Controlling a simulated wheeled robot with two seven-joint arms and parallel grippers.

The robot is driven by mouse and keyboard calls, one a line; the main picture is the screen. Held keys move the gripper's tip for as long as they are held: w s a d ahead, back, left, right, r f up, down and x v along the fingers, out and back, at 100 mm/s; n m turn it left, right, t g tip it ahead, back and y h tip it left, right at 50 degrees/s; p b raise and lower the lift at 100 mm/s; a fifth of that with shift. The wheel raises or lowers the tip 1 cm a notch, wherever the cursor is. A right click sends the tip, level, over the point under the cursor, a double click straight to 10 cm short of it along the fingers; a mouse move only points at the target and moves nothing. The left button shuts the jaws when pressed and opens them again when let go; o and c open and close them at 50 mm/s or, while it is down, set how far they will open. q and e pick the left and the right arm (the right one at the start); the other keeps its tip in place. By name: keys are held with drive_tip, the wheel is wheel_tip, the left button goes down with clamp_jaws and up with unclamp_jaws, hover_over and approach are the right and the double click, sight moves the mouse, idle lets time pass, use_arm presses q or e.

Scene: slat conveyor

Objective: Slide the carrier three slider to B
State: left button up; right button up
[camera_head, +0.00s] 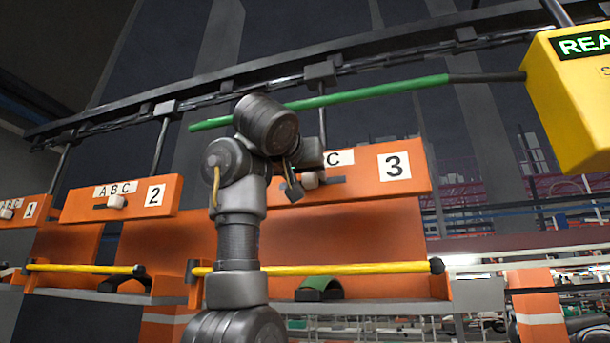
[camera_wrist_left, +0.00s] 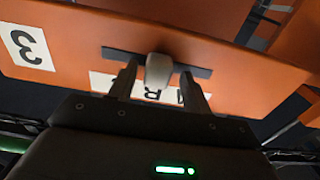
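Carrier three is the orange panel marked 3 (camera_head: 380,190) at the right of the row in the head view. Its pale slider knob (camera_head: 308,180) sits in a dark horizontal slot below the ABC label, whose left letters my arm hides. In the upside-down left wrist view, the knob (camera_wrist_left: 158,72) is near the middle of its slot, by the label's middle letter. My left gripper (camera_wrist_left: 160,85) is open, one finger on each side of the knob with narrow gaps. In the head view the left gripper (camera_head: 294,188) is at the panel, partly hidden. My right gripper is out of view.
Carriers 2 (camera_head: 155,195) and 1 (camera_head: 30,210) hang to the left with similar sliders. Yellow bars (camera_head: 350,268) run below the panels. A green rod (camera_head: 390,88) crosses above my arm to a yellow display box (camera_head: 570,100) at upper right.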

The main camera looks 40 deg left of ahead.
use_arm(q)
drive_tip(key=shift+d, duration=0.2)
drive_tip(key=shift+s+f+b, duration=0.15)
drive_tip(key=shift+s+b, duration=0.25)
drive_tip(key=shift+b, duration=0.05)
drive_tip(key=b+v, duration=0.5)
drive_tip(key=v, duration=0.5)
drive_tip(key=shift+d, duration=0.1)
